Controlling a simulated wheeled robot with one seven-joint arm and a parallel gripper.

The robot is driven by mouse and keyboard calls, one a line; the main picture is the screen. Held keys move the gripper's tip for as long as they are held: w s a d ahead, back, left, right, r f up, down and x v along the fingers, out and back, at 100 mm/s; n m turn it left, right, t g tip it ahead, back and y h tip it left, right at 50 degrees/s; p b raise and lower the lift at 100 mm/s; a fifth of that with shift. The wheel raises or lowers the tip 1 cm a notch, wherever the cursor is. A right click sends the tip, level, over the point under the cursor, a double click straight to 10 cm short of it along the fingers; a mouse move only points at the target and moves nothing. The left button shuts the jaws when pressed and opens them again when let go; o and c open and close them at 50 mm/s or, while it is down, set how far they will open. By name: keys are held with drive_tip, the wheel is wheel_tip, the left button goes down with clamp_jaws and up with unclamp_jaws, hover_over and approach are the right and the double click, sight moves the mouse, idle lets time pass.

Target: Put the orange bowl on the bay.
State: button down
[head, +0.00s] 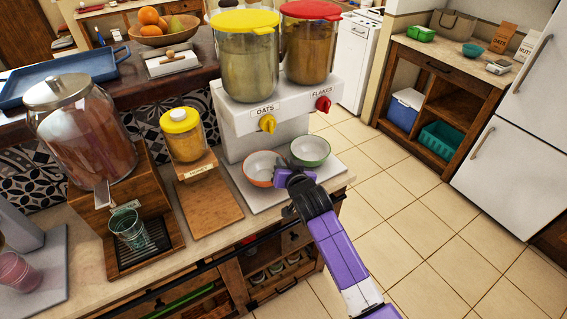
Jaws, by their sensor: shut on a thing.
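The orange bowl (258,172), white inside with an orange rim, is upright at the left under the dispenser's OATS spout, over the pale base plate (252,195). My gripper (282,177) is shut on its right-hand rim. Whether the bowl touches the plate or is slightly above it, I cannot tell. A green bowl (310,151) is close by on its right, under the FLAKES spout. My purple arm comes in from the lower right and hides part of the plate's front. No place marked as the bay can be made out for certain.
The dispenser (277,110) has yellow- and red-lidded hoppers above the bowls. A wooden board (209,207) with a yellow-lidded jar (184,136) is to the left, beside a large glass drink jar (82,131). Tiled floor (430,230) is open at the right.

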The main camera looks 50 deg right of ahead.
drive_tip(key=shift+w+f, duration=0.2)
drive_tip(key=shift+f, duration=0.1)
drive_tip(key=c, duration=1.9)
unclamp_jaws()
drive_tip(key=shift+f, duration=0.2)
drive_tip(key=o, duration=0.5)
drive_tip(key=shift+r, duration=0.1)
